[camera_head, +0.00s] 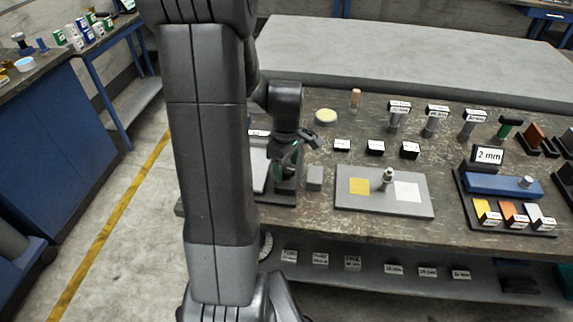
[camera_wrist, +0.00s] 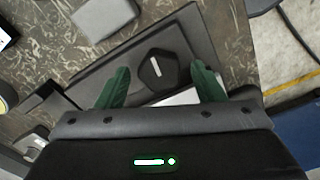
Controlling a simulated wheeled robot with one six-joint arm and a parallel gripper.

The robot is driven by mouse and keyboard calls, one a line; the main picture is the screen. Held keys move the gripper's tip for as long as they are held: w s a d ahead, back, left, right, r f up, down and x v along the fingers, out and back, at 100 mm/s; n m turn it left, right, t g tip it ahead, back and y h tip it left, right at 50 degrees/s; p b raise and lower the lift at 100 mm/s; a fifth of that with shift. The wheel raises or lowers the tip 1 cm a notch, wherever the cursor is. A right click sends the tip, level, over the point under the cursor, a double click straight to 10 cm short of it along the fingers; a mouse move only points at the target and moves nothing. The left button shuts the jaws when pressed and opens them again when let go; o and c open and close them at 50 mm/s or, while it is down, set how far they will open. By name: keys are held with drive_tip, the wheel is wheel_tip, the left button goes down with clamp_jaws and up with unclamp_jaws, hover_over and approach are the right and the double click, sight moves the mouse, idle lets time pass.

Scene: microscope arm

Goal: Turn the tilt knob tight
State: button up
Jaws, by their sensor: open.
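A black, many-sided knob (camera_wrist: 160,70) with a white line on its face shows in the wrist view, over a dark grey base plate (camera_wrist: 110,68). My gripper (camera_wrist: 157,78) is open, with its green fingers apart on the left and right of the knob. The knob lies between and slightly beyond the fingertips, and I see no clear contact. In the head view my gripper (camera_head: 292,150) is at the left end of the workbench, above the dark stand. The knob cannot be made out there, as my arm and gripper cover much of that area.
A small grey block (camera_head: 314,178) stands right of the stand, and also shows in the wrist view (camera_wrist: 104,15). Farther right are a grey plate (camera_head: 410,208) with yellow and white squares and a blue block (camera_head: 490,184) in a tray. A blue bench stands left across the floor.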

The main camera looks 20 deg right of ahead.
drive_tip(key=shift+f, duration=0.15)
drive_tip(key=shift+c, duration=0.2)
drive_tip(key=c, duration=0.9)
drive_tip(key=shift+c, duration=0.2)
drive_tip(key=shift+m, duration=0.3)
drive_tip(key=m, duration=0.3)
drive_tip(key=shift+m, duration=0.3)
drive_tip(key=m, duration=0.3)
drive_tip(key=shift+m+b, duration=0.3)
drive_tip(key=shift+b, duration=0.05)
drive_tip(key=m, duration=0.4)
drive_tip(key=shift+m, duration=2.1)
